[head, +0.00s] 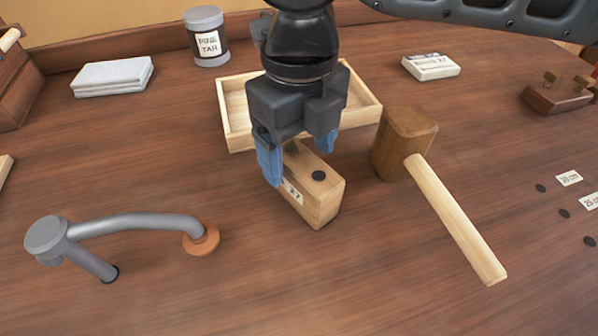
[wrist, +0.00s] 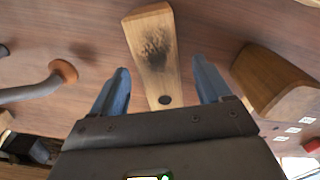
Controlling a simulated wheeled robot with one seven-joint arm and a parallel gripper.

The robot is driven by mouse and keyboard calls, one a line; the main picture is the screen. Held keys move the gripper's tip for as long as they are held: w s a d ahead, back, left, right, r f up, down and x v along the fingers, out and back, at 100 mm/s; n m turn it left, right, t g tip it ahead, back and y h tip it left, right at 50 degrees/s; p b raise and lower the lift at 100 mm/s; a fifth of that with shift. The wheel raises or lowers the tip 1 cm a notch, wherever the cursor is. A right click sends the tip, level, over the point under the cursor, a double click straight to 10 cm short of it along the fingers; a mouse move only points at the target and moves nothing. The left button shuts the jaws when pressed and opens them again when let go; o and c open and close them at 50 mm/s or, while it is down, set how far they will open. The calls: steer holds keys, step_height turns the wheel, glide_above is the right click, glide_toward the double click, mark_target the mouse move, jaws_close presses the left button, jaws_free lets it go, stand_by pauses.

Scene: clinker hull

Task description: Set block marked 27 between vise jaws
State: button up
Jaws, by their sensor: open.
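The block marked 27 (head: 318,190) is a pale wooden block with a dark round spot on top and a label partly hidden by a finger. It sits on the wooden bench in front of the shallow tray. My gripper (head: 298,158) is above and around it, pointing down, with its blue fingers apart. In the wrist view the block (wrist: 154,60) shows a dark smudge and lies between and beyond the open fingers of my gripper (wrist: 162,90), with gaps on both sides. I cannot make out vise jaws in either view.
A mallet (head: 405,145) lies close to the right of the block. A shallow wooden tray (head: 238,120) is behind. A grey metal holdfast (head: 130,225) stands at left. A pine tar can (head: 206,38), a folded cloth (head: 112,77) and a small labelled box (head: 431,67) are farther back. The front bench is clear.

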steer(key=shift+f, duration=1.05)
steer(key=shift+r, duration=0.1)
steer(key=c, duration=1.4)
